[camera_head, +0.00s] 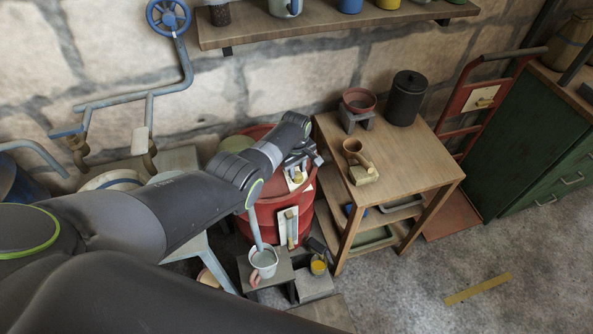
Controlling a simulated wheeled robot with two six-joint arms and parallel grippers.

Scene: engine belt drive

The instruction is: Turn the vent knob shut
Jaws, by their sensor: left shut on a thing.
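A red drum-like body (268,212) stands left of the wooden table. On its side, a pale plate carries a small brass knob (297,178), which I take to be the vent knob. A second pale plate with a brass strip (290,226) sits lower on the drum. My left gripper (301,166) reaches across the drum's top right edge and is shut at the brass knob. The fingers partly hide the knob, and its exact angle is too small to tell. My right gripper is not in view.
A mug (263,262) stands on a low block below the drum. The floor at right is mostly clear.

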